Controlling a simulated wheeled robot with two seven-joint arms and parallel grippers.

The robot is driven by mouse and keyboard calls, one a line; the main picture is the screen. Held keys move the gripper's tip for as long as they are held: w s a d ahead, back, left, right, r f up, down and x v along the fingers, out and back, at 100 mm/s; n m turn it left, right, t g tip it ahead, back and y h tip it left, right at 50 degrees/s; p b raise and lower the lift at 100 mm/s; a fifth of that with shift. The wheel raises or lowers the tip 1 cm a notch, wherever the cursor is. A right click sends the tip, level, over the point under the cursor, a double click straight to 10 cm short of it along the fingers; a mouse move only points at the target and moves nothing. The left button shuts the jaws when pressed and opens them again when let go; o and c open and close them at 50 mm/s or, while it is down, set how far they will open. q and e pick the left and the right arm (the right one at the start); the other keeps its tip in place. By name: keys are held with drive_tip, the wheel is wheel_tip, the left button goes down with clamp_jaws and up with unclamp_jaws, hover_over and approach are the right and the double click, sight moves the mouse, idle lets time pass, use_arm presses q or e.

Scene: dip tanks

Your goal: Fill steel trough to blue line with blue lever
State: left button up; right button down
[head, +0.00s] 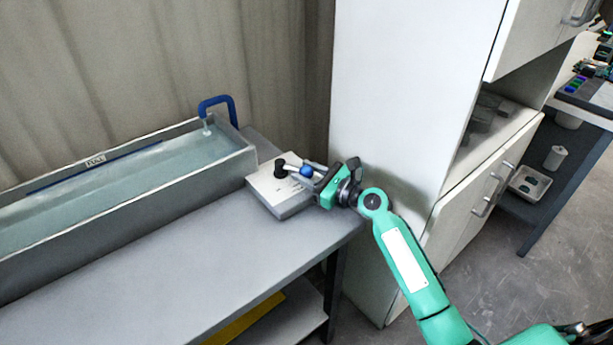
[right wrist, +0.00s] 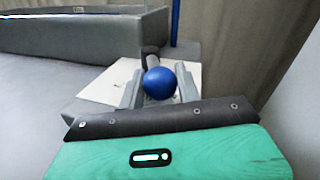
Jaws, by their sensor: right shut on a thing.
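The steel trough (head: 190,178) stands on the grey bench and holds pale water. A blue line (head: 75,177) runs along its inner back wall, by a small label, and the water surface lies close below it. A blue spout (head: 217,104) arches over the right end, with a thin stream falling from it. The blue lever's round knob (head: 306,171) is on a white control box (head: 268,190) right of the trough. My right gripper (head: 318,177) is shut on the lever. In the right wrist view the blue knob (right wrist: 160,83) sits between the two fingers. My left gripper is not in view.
The bench top (head: 170,255) in front of the trough is clear. A tall white cabinet (head: 395,90) stands close right of the control box, beside my right arm. A beige curtain hangs behind. A dark shelf unit (head: 590,95) with small items is at far right.

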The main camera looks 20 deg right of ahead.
drive_tip(key=c, duration=1)
unclamp_jaws()
drive_tip(key=v, duration=1.3)
drive_tip(key=shift+s+d, duration=0.2)
drive_tip(key=shift+s, duration=0.15)
